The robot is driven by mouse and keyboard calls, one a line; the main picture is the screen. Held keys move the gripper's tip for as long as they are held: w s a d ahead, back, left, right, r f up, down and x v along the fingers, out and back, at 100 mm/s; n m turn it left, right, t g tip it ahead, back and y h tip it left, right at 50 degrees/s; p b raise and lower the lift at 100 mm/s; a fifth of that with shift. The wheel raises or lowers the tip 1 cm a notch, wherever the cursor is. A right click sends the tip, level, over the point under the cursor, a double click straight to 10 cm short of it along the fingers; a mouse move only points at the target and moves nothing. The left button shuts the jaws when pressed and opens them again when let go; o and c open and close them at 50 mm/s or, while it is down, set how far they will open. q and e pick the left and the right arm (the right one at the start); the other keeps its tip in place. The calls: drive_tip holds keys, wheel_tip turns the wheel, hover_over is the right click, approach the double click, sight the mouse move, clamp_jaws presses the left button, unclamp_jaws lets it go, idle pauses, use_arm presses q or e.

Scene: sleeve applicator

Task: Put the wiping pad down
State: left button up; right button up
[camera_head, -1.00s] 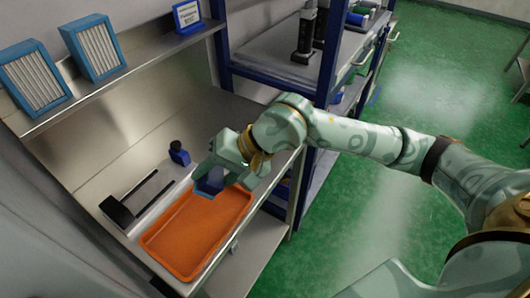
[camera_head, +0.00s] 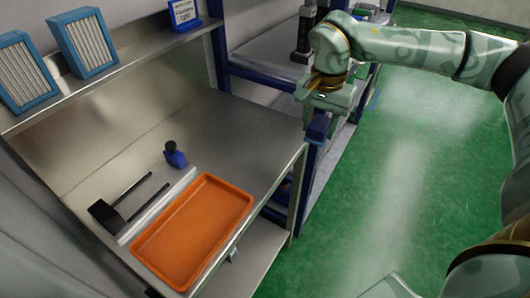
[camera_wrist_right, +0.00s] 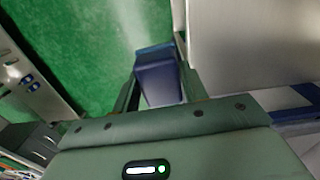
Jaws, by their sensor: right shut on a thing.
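The wiping pad appears as a dark blue block (camera_head: 318,126) in the head view, and it also shows in the right wrist view (camera_wrist_right: 158,78) between the two fingers. My right gripper (camera_head: 322,112) is shut on it. In the head view it appears just beyond the right edge of the metal bench (camera_head: 245,130), near a blue shelf post. In the right wrist view, green floor shows beyond the pad. The orange tray (camera_head: 195,232) on the bench is empty. My left gripper is not in view.
A dark two-pronged tool (camera_head: 108,214) and a small blue bottle-like item (camera_head: 175,155) stand on the bench beside the tray. Blue-framed filters (camera_head: 85,42) sit on the upper shelf. A blue-posted rack stands behind. The bench's right part is clear.

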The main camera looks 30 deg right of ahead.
drive_tip(key=w+a+f+b, duration=0.3)
drive_tip(key=w+a+f, duration=0.1)
drive_tip(key=w, duration=0.4)
drive_tip(key=b, duration=0.3)
hover_over(265, 152)
drive_tip(key=f, duration=0.5)
drive_tip(key=shift+s+d, duration=0.25)
drive_tip(key=shift+s, duration=0.05)
drive_tip(key=shift+w+f, duration=0.1)
drive_tip(key=shift+f, duration=0.1)
drive_tip(key=f, duration=0.3)
drive_tip(key=shift+w+a+f, duration=0.15)
drive_tip(key=shift+w+a, duration=0.05)
drive_tip(key=shift+w, duration=0.05)
drive_tip(key=shift+c, duration=0.4)
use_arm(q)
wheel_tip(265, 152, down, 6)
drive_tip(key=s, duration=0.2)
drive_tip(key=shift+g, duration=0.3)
use_arm(e)
drive_tip(key=o, duration=1)
drive_tip(key=shift+c, duration=0.2)
use_arm(q)
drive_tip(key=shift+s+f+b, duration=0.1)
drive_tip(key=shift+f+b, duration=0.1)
drive_tip(key=shift+b, duration=0.1)
